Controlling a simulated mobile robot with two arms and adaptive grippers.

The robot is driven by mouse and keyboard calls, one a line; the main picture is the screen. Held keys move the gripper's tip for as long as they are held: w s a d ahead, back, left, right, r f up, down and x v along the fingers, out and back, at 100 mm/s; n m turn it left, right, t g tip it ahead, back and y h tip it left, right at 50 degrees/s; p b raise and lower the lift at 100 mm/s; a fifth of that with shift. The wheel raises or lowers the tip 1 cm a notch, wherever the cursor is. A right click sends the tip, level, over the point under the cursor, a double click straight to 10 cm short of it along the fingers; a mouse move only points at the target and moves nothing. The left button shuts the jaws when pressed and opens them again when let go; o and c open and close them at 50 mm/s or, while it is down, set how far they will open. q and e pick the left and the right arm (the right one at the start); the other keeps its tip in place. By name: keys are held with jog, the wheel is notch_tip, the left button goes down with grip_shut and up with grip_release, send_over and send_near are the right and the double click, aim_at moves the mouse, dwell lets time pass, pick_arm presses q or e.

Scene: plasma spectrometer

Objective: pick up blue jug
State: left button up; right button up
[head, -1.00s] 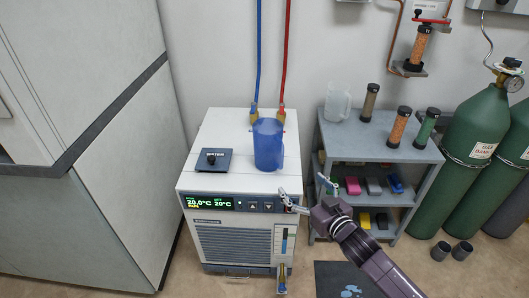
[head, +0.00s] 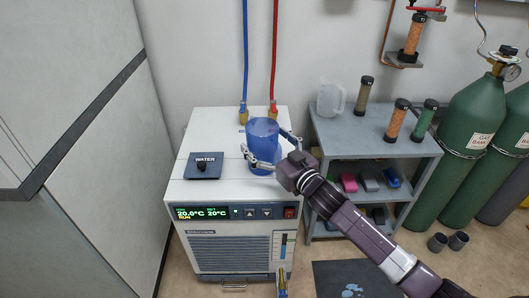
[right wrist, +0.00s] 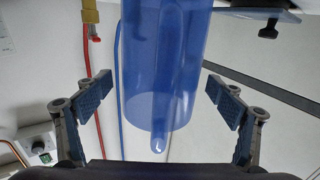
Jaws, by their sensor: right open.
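The blue jug (head: 262,140) stands upright on the white chiller's top in the head view. In the right wrist view the blue jug (right wrist: 165,65) fills the upper middle, with its handle facing the camera. My right gripper (head: 272,150) is open, with one finger on the near left side of the jug and the other at its right. In the right wrist view my right gripper (right wrist: 160,100) has its two pads apart on either side of the jug, with gaps showing. My left gripper is not in view.
The white chiller (head: 220,128) has a dark WATER lid (head: 204,166) left of the jug. Blue (head: 246,60) and red (head: 273,60) hoses rise behind it. A grey shelf (head: 350,135) at right holds a clear jug (head: 331,98) and several tubes. Green gas cylinders (head: 475,145) stand farther right.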

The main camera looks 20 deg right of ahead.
jog(key=shift+x, duration=0.8)
jog(key=c, duration=1.4)
